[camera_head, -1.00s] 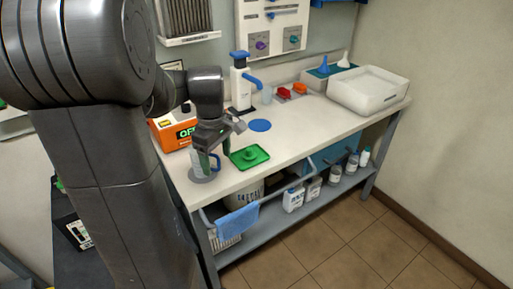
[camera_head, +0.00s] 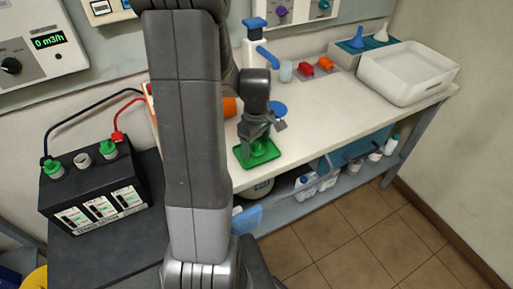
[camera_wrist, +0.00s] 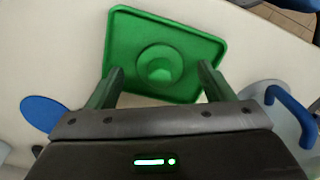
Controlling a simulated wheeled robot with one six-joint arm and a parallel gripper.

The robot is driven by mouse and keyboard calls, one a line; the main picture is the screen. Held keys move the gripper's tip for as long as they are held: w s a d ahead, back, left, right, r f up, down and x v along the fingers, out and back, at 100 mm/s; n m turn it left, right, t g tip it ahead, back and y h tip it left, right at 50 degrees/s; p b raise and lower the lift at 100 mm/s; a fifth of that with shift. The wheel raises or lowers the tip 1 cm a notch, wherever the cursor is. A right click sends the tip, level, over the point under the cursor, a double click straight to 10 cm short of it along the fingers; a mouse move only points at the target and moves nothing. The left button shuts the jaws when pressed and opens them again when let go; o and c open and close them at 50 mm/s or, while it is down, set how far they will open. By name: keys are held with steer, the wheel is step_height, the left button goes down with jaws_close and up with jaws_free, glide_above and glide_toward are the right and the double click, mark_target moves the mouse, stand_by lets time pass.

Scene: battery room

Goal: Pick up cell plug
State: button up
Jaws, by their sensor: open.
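A green cell plug (camera_wrist: 160,66), round with a wide flange and a raised knob, sits in a green tray (camera_wrist: 124,30) in the wrist view. My gripper (camera_wrist: 161,70) is open and empty, its two fingers on either side of the plug in that view; I cannot tell the height between them. In the head view my gripper (camera_head: 257,139) hangs just above the tray (camera_head: 243,162), hiding part of the plug. A black battery (camera_head: 95,190) on the left has two green plugs (camera_head: 53,169) and a pale open port (camera_head: 82,160) between them.
A blue disc (camera_wrist: 44,113) lies left of the tray in the wrist view, and a blue-handled jug (camera_wrist: 284,98) stands close on the right. A white pump bottle (camera_head: 254,50), red and orange items (camera_head: 306,69) and a white basin (camera_head: 405,78) stand farther along the bench.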

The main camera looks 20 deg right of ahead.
steer(key=shift+f, duration=0.4)
steer(key=shift+c, duration=0.2)
steer(key=c, duration=1)
steer(key=shift+r, duration=0.1)
